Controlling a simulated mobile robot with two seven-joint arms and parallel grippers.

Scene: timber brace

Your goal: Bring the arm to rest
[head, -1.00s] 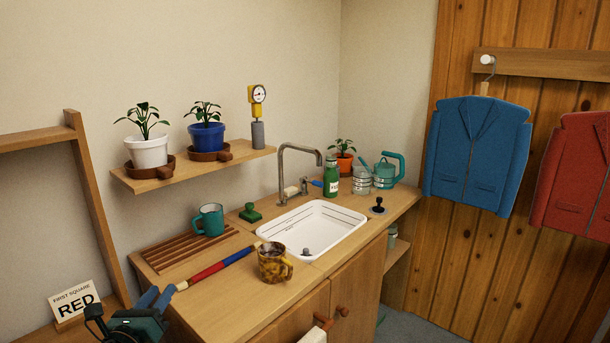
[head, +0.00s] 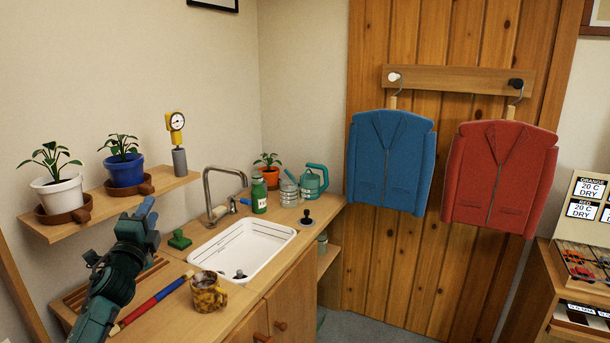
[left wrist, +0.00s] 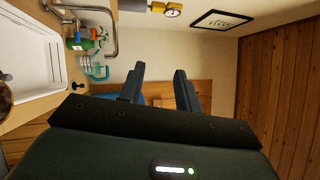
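My left gripper (head: 146,207) is raised above the counter at the left of the head view, in front of the drying-rack end and below the wall shelf. In the left wrist view its two fingers (left wrist: 159,88) stand apart with nothing held between them. My left arm comes up from the lower left edge and hides part of the slatted rack (head: 80,296). My right gripper is in neither view.
The shelf (head: 190,179) holds a white pot (head: 58,194), a blue pot (head: 125,171) and a gauge (head: 176,122). A marbled mug (head: 208,294), a red-blue rod (head: 155,300), a sink (head: 270,229) and a tap (head: 207,190) are nearby. Jackets (head: 390,165) hang at right.

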